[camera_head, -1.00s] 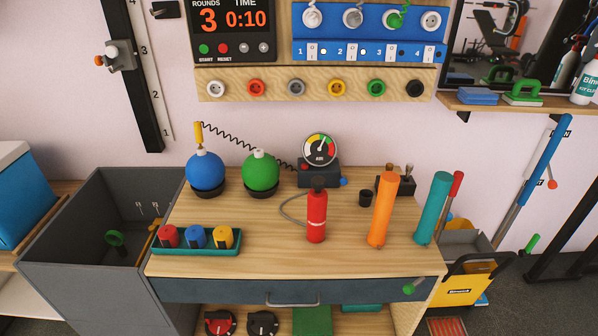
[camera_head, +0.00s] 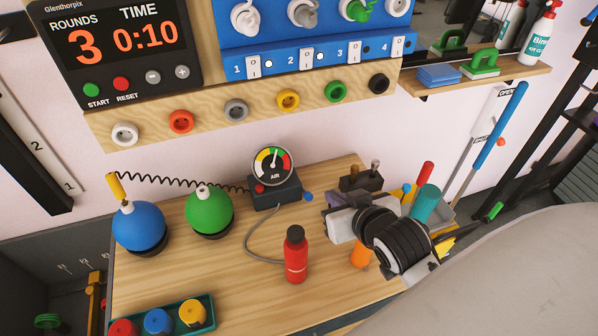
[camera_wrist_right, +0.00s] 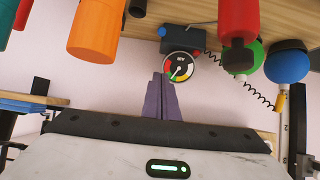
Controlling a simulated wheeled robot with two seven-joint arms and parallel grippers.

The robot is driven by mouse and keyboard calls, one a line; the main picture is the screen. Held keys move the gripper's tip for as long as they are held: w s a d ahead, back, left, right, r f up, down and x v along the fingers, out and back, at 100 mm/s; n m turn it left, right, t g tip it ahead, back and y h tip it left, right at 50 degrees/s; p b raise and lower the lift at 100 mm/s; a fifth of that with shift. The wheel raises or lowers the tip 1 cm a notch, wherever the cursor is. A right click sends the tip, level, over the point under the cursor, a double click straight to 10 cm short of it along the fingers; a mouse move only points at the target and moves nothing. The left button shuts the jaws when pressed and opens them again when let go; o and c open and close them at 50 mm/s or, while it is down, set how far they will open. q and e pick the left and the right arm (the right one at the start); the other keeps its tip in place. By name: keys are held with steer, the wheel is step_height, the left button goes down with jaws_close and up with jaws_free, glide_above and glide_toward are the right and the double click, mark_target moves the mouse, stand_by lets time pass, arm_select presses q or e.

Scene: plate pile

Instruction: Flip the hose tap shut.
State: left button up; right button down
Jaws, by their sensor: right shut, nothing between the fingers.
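A blue lever bar (camera_head: 500,125) slants on the right wall beside a white plate marked OPEN (camera_head: 508,93). An orange ball (camera_head: 501,143) is near it. On the table, an air gauge box (camera_head: 276,193) has a blue knob (camera_head: 308,197) on its right and a grey hose (camera_head: 250,240) running towards a red bottle (camera_head: 295,258). I cannot tell for sure which part is the hose tap. My right gripper (camera_head: 332,200) is above the table, right of the gauge. Its purple fingers (camera_wrist_right: 161,76) are shut and empty in the wrist view, apart from the gauge. My left gripper is not in view.
An orange cylinder (camera_head: 361,255) and a teal cylinder (camera_head: 425,203) stand close around my right wrist. A blue ball (camera_head: 138,228) and a green ball (camera_head: 209,212) sit at the left. A shelf (camera_head: 530,72) is at upper right. Table between gauge and green ball is partly clear.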

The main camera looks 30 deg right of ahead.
steer(key=b, duration=0.2)
glide_above(309, 197)
steer(key=w, duration=0.1)
step_height(309, 197, down, 11)
steer(key=shift+d, duration=0.1)
steer(key=shift+s+f, duration=0.25)
steer(key=shift+f, duration=0.35)
steer(key=shift+s+f, duration=0.25)
steer(key=shift+f, duration=0.35)
steer(key=shift+s+a+f, duration=0.25)
steer(key=shift+f, duration=0.35)
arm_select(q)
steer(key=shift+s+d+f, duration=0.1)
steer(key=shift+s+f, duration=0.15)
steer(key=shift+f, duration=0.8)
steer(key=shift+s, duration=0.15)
